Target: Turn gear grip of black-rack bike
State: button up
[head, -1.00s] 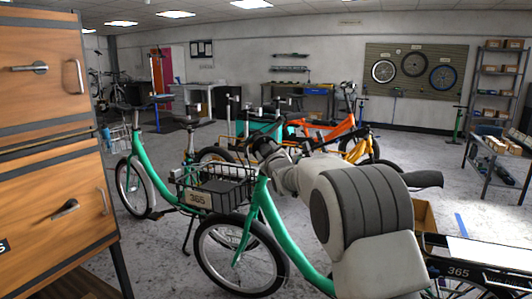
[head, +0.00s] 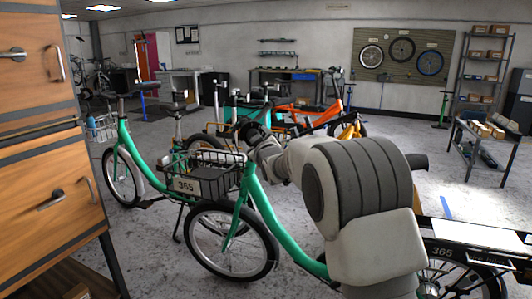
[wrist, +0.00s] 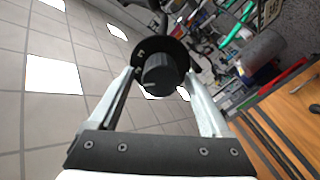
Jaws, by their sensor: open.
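A green bike (head: 262,215) with a black wire front basket and a "365" plate stands in front of me in the head view. A dark rack (head: 470,258), also with a "365" plate, is at the lower right; my arm hides how it joins the bike. My gripper (head: 250,133) is at the handlebar area above the basket, small and partly hidden. In the wrist view, a black ribbed grip (wrist: 160,76) with a round black disc behind it sits between the two fingers of my gripper (wrist: 161,82). The fingers stand apart, with gaps visible beside the grip.
A wooden drawer cabinet (head: 45,160) stands close on the left. Another green bike (head: 128,150) is behind the front one, and orange and yellow bikes (head: 312,113) stand farther back. Shelving (head: 480,75) is at the right. Open floor lies at the right middle.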

jog(key=p+v, duration=0.1)
jog(key=v, duration=1.4)
jog(key=s+d+m+g+h, duration=0.4)
jog(key=s+d+m, duration=0.1)
jog(key=s+d, duration=0.6)
jog(key=s+d+f+m+g+h, duration=0.1)
jog(key=s+d+f+m+g, duration=0.15)
jog(key=s, duration=0.65)
jog(key=s+d+f+m+g, duration=0.1)
jog(key=s+d+f+g, duration=0.15)
jog(key=s, duration=0.55)
jog(key=s+d+f+m+g+h, duration=0.1)
jog(key=s+f+m+g, duration=0.15)
jog(key=s, duration=0.65)
notch_tip(320, 180, up, 20)
jog(key=p, duration=2)
